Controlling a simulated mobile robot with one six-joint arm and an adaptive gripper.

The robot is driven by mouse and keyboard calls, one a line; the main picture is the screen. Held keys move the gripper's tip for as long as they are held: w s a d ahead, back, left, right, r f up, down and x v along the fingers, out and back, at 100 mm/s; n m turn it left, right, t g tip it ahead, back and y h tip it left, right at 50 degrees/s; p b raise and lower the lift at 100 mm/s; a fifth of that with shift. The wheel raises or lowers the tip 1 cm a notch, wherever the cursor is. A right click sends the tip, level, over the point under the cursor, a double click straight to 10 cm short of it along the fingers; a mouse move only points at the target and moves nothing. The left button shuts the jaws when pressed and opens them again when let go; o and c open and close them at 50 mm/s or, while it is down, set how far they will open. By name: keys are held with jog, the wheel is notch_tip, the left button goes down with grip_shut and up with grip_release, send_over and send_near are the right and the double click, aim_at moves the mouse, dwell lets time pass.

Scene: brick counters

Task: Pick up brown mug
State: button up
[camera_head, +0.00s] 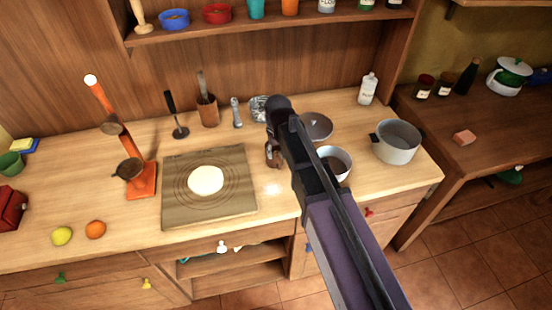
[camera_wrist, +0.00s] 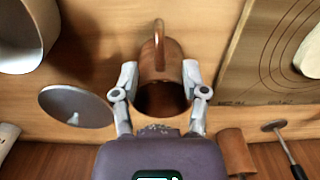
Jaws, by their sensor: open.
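The brown mug (camera_wrist: 160,62) stands on the wooden counter, with its handle towards the top of the wrist view and its dark opening facing the camera. My gripper (camera_wrist: 164,80) is open, with one finger on each side of the mug. I cannot tell whether either finger touches it. In the head view only part of the mug (camera_head: 272,156) shows, beside my arm. My arm hides the rest of it and most of the gripper there.
The utensil holder (camera_head: 208,112) stands at the back of the counter. A shelf (camera_head: 270,32) runs above.

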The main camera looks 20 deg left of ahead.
aim_at(278, 164)
jog(key=shift+f, duration=0.15)
jog(key=shift+s+d+f+b, duration=0.1)
jog(key=shift+s+f+b, duration=0.05)
jog(key=shift+f+b, duration=2.4)
jog(key=shift+r, duration=0.1)
grip_shut()
